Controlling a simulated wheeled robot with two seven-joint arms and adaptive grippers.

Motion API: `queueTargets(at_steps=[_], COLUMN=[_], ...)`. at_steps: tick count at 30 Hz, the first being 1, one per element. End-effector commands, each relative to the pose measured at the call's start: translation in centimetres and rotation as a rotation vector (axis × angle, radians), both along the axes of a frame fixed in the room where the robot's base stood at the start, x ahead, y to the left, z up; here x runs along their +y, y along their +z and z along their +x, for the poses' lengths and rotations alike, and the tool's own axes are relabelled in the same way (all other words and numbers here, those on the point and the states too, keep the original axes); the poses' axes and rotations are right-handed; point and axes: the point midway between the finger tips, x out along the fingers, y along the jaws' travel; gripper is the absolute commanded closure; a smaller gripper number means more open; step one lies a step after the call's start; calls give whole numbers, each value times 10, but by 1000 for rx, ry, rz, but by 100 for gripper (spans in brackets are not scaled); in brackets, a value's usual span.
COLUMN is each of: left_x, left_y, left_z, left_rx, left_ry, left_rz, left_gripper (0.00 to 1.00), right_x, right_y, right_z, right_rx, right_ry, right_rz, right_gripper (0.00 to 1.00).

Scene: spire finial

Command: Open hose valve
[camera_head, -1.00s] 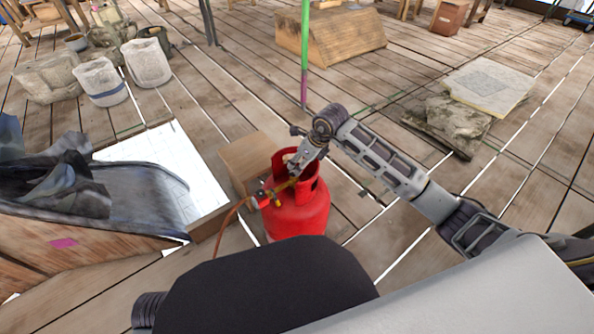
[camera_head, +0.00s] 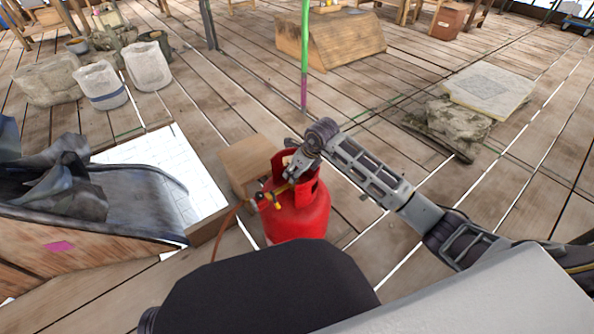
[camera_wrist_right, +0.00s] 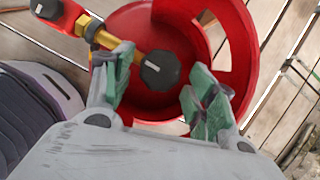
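A red gas cylinder (camera_head: 297,215) with a cut-out collar stands upright on the planks. A brass valve stem (camera_wrist_right: 117,47) with a black knob (camera_wrist_right: 159,70) sits inside the collar in the right wrist view. A red fitting (camera_wrist_right: 62,14) with a second black, white-marked knob (camera_wrist_right: 47,9) is at that view's upper left. An orange hose (camera_head: 228,228) runs down from the fitting side. My right gripper (camera_wrist_right: 164,82) is open at the collar, its green-padded fingers apart on either side of the stem knob; contact cannot be told. My left gripper is not in view.
A wooden block (camera_head: 250,162) stands close behind the cylinder. A wooden-sided container with dark sheeting (camera_head: 120,205) is at the left. A green and purple pole (camera_head: 304,60) rises behind.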

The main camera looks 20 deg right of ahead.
Motion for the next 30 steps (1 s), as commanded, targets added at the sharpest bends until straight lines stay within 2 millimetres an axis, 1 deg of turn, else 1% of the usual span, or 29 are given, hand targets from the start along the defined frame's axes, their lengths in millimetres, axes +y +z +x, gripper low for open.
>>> queueTargets(at_steps=[1, 6, 8, 20, 30], left_x=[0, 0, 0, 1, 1], left_y=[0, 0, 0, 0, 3], left_z=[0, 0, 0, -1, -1], left_rx=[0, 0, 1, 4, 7], left_ry=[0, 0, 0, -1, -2], left_rz=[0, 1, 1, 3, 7], left_gripper=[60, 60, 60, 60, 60], right_x=[0, 0, 0, -1, -4], right_y=[0, 0, 0, 0, 0], right_z=[0, 0, 0, 1, 2], right_rx=[0, 0, 0, 0, 1], right_ry=[0, 0, 0, 43, 205], right_rz=[0, 0, 0, 0, -2], right_gripper=[54, 76, 83, 83, 83])
